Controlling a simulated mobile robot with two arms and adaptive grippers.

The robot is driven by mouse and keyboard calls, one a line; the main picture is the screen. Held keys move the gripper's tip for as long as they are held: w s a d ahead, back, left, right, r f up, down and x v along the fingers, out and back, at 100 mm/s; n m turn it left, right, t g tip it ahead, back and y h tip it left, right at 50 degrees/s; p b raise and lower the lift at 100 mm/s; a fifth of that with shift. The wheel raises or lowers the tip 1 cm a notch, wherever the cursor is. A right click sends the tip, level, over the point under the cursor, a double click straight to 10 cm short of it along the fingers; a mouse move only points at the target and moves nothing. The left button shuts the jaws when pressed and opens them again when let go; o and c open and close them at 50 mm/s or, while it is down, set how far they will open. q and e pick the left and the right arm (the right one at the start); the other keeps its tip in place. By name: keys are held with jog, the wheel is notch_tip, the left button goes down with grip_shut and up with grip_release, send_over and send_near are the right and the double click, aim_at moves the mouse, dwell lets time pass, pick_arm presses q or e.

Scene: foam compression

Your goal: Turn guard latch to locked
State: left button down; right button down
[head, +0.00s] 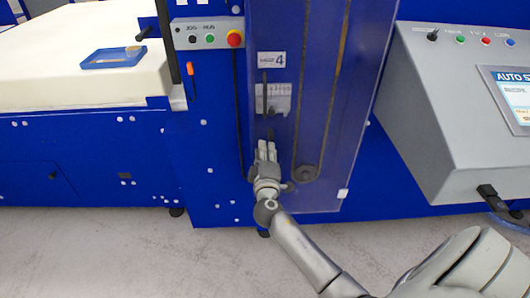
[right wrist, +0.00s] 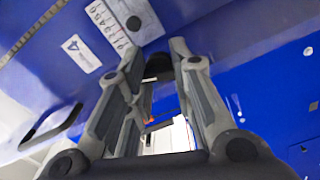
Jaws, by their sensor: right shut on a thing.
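My right gripper (head: 266,150) reaches up from the bottom of the head view to the lower left of the clear blue guard panel (head: 325,75). In the right wrist view its two fingers (right wrist: 160,70) close on a small dark knob (right wrist: 158,66), which looks like the guard latch. The fingers hide the knob in the head view, and I cannot tell its lock position. A dark lever (head: 268,98) hangs over a white scale plate (head: 284,98) just above the gripper. My left gripper is not in view.
A button box with a red stop knob (head: 235,38) is above left, and an orange handle (head: 190,72) is below it. A grey control console (head: 440,95) stands at the right. A blue tray (head: 110,58) lies on a pale foam block (head: 60,85). The floor (head: 90,250) in front is clear.

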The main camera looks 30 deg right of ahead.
jog(key=shift+n, duration=1.6)
jog(key=c, duration=1)
grip_release()
jog(key=v, duration=1.2)
